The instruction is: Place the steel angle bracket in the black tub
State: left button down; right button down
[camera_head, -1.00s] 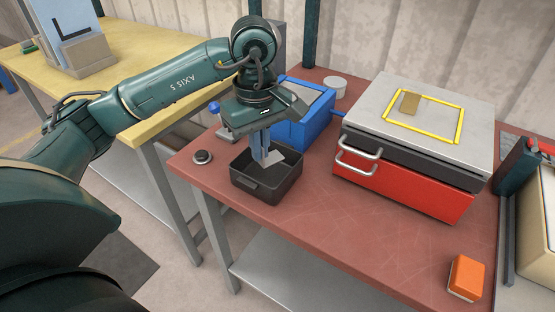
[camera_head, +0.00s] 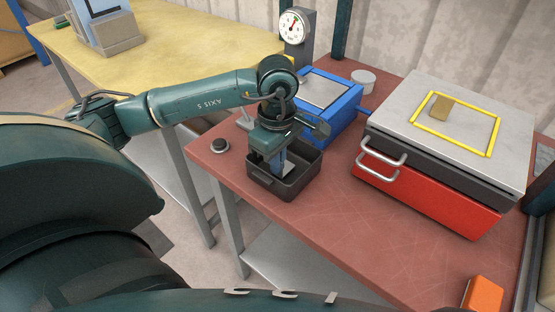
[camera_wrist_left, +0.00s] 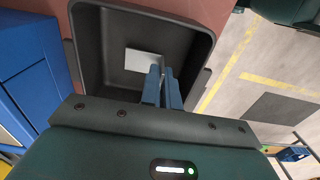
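The black tub (camera_head: 292,190) stands on the red-brown bench near its left front corner; its open inside fills the top of the left wrist view (camera_wrist_left: 92,50). My left gripper (camera_head: 282,170) points down into the tub. Its two blue fingers (camera_wrist_left: 162,70) are close together in the left wrist view. The steel angle bracket (camera_wrist_left: 143,61) shows there as a light grey plate, reaching left from the fingertips, with its edge between them. It appears held inside the tub; I cannot tell whether it touches the floor. My right gripper is not in view.
A blue box (camera_head: 340,121) stands close behind the tub. A red and grey machine (camera_head: 425,190) with handles is to its right. A black knob (camera_head: 220,146) sits to its left, a dial gauge (camera_head: 293,25) behind. An orange block (camera_head: 482,295) lies at the front right.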

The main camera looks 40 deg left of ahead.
pick_arm(q)
jog(key=shift+f, duration=0.3)
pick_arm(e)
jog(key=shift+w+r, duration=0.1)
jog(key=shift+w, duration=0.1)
pick_arm(q)
jog(key=shift+f, duration=0.1)
jog(key=c, duration=1.6)
grip_release()
jog(key=shift+c, duration=0.2)
jog(key=shift+r, duration=0.35)
notch_tip(320, 180, up, 12)
jog(key=b, duration=0.1)
jog(key=shift+f, duration=0.2)
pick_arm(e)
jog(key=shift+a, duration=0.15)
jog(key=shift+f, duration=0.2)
